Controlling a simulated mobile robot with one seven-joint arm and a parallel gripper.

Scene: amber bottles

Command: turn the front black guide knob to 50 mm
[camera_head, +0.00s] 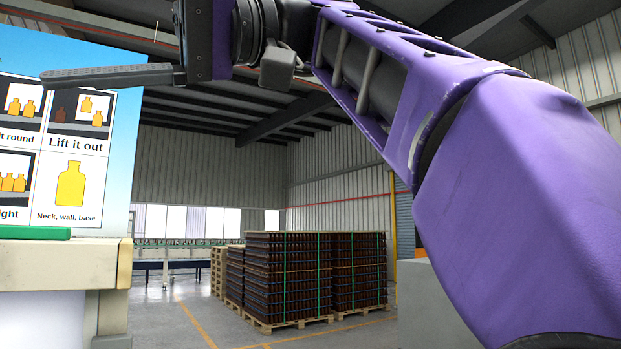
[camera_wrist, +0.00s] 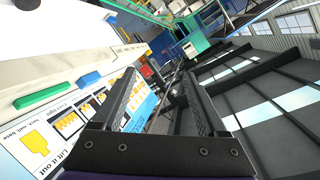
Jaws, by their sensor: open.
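I cannot make out the front black guide knob or its scale in either view. My gripper (camera_wrist: 158,77) is open and empty in the wrist view, its two long dark fingers well apart. In the head view, one dark finger (camera_head: 108,76) points left across the top of an instruction board. The gripper is in the air and touches nothing that I can see. Small dark machinery far beyond the fingers in the wrist view is too small to identify.
The instruction board (camera_head: 100,150) stands behind a pale bench (camera_head: 60,262) on the left. A green bar (camera_head: 35,233) lies on the bench; a blue piece (camera_wrist: 88,79) shows in the wrist view. Pallets of amber bottles (camera_head: 285,275) stand farther back. Open floor (camera_head: 185,320) lies between.

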